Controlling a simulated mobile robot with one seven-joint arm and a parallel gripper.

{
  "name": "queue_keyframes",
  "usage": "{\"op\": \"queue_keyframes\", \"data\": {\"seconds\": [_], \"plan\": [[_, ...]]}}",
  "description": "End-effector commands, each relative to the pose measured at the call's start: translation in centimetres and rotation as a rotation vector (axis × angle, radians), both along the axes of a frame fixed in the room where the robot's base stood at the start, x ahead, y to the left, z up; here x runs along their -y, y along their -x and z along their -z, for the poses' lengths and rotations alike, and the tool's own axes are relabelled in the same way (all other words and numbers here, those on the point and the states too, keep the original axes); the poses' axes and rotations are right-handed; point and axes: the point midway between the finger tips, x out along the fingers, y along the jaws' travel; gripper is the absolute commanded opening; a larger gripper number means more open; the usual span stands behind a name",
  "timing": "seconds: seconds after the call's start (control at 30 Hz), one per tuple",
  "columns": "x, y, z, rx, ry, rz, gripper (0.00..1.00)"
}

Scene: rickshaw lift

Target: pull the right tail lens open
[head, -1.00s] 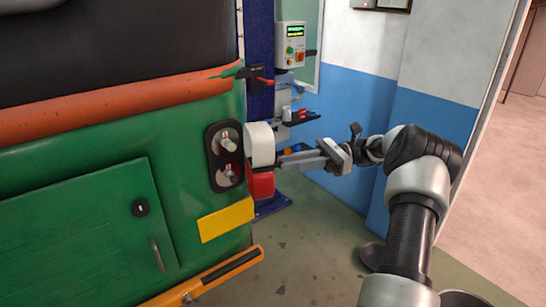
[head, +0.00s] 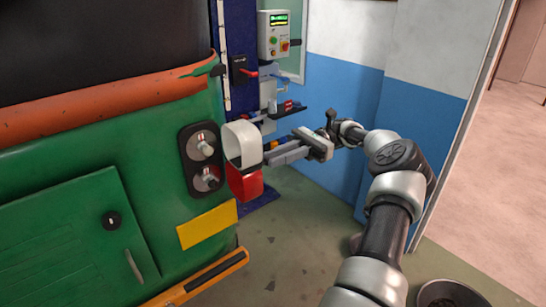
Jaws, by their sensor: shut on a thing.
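The right tail lens is a white-and-red cover (head: 243,143) that stands swung out from the green rickshaw's rear. Its white upper part shows a hollow inside, and its red lower part (head: 246,183) hangs below. The dark lamp base (head: 187,160) with two bulbs is exposed on the green panel to its left. My gripper (head: 270,158) reaches in from the right and is shut on the outer side of the lens. The exact contact at the fingertips is partly hidden by the lens.
A yellow plate (head: 207,223) and an orange bumper (head: 200,280) lie below the lamp. A blue post with a control box (head: 274,34) and a small shelf stand behind. A blue-and-white wall is at the right. A round dark bin (head: 452,293) stands on the floor.

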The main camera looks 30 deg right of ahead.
Motion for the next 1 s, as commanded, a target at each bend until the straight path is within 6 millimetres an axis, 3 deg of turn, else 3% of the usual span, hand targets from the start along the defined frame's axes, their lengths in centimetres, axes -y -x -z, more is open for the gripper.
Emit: {"op": "queue_keyframes", "data": {"seconds": [0.2,0.23,0.3,0.33,0.67,0.77,1.0], "plan": [[-0.1,0.0,0.0,0.000,-0.001,-0.003,0.00],[-0.1,0.0,0.0,0.000,-0.001,-0.004,0.21],[-0.1,0.0,0.0,0.000,-0.001,-0.003,0.33],[-0.1,0.0,0.0,0.000,-0.001,-0.003,0.35],[0.0,0.0,-0.4,0.002,0.000,-0.001,0.35],[0.0,0.0,-1.5,0.003,0.000,-0.001,0.35],[0.0,0.0,-6.3,0.005,-0.001,-0.001,0.35]]}}
